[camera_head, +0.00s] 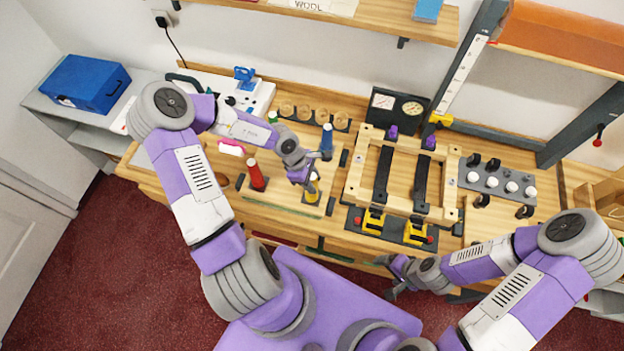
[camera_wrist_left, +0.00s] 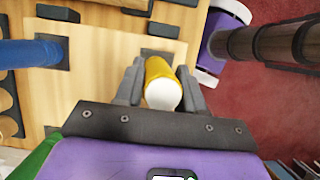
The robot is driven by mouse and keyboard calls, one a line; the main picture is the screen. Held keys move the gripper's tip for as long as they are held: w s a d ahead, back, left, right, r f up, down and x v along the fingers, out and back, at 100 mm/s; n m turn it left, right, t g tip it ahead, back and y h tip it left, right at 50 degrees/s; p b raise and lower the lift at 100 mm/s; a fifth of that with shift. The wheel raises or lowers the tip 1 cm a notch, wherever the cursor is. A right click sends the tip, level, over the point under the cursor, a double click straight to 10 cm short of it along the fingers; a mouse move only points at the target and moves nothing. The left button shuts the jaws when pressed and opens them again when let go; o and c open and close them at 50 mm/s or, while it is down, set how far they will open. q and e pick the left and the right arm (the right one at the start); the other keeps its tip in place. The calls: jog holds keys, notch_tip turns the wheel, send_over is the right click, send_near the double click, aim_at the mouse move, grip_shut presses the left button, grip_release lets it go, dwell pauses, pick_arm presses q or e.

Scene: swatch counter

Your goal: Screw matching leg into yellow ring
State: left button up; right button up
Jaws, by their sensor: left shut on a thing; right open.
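My left gripper (camera_head: 308,180) is shut on a yellow leg (camera_head: 313,188) at the front of the wooden board. In the left wrist view the yellow leg (camera_wrist_left: 158,78), with a pale end, sits between the two fingers (camera_wrist_left: 160,88). Its lower end stands at a dark square base; I cannot make out the yellow ring under it or how deep the leg sits. A red leg (camera_head: 256,175) stands to the left and a blue leg (camera_head: 327,142) behind; the blue one also shows in the left wrist view (camera_wrist_left: 28,53). My right gripper (camera_head: 396,275) is open and empty, off the counter's front edge.
A wooden frame with black straps (camera_head: 384,172) stands right of the legs, with black-and-yellow clamps (camera_head: 373,222) before it. A panel with white knobs (camera_head: 492,180) lies farther right. Several round wooden pieces (camera_head: 303,112) sit in a rack behind. A shelf overhangs the back.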

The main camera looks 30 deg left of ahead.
pick_arm(q)
jog(key=shift+f, duration=0.2)
dwell(0.4)
jog(key=shift+m+g, duration=0.4)
jog(key=shift+m, duration=0.7)
jog(key=m+g, duration=0.2)
jog(key=m, duration=0.3)
jog(key=shift+m, duration=0.4)
jog(key=m+g+y, duration=0.1)
jog(key=m, duration=0.2)
jog(key=m+g+y, duration=0.1)
jog(key=m, duration=0.2)
jog(key=shift+m, duration=0.4)
jog(key=o, duration=0.8)
jog(key=shift+o, duration=0.2)
